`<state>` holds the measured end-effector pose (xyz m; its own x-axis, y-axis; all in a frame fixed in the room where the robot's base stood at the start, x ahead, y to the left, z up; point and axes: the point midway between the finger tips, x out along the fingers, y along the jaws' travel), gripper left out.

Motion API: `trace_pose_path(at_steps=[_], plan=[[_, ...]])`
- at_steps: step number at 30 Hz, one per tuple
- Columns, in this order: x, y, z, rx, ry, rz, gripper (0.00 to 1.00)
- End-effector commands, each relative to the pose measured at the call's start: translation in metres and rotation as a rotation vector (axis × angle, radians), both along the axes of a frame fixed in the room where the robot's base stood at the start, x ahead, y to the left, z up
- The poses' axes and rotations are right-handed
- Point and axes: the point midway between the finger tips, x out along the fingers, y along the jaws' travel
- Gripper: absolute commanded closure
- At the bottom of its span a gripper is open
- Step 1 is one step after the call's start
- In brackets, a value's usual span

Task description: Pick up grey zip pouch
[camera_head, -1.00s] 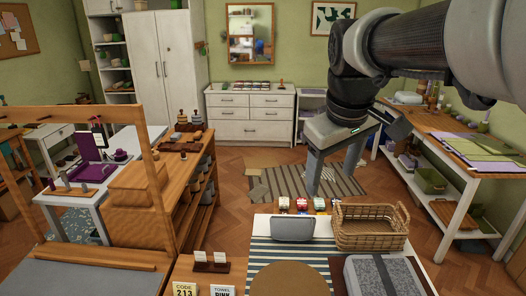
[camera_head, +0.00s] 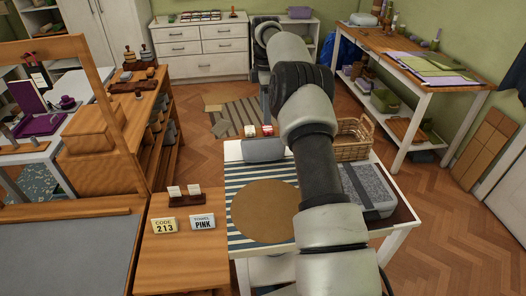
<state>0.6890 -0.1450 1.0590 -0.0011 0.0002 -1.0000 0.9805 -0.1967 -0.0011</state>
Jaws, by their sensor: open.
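The grey zip pouch (camera_head: 263,150) appears to be the plain grey, rounded item on the far left part of the white table, at the far end of the striped runner. My arm reaches forward over the table and hides part of it. My gripper (camera_head: 265,108) is mostly hidden behind my arm. A narrow dark part of it shows above and beyond the pouch, apart from it as far as I can see. It is open, and I see nothing held.
A wicker basket (camera_head: 353,140) stands right of the pouch, partly behind my arm. A grey felt case (camera_head: 372,188) lies nearer on the right. A round brown mat (camera_head: 263,210) lies on the striped runner (camera_head: 237,180). Small red-and-white items (camera_head: 267,130) sit beyond the pouch.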

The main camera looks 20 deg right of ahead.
Motion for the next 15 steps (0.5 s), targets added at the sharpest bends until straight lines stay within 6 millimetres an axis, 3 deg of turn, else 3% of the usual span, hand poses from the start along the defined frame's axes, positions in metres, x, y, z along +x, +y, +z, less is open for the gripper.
trace_pose_path(at_steps=[9,15], plan=[[-0.001,0.001,-0.07,0.001,0.003,-0.001,0.37],[-0.001,0.001,-0.101,0.0,0.0,-0.001,0.37]])
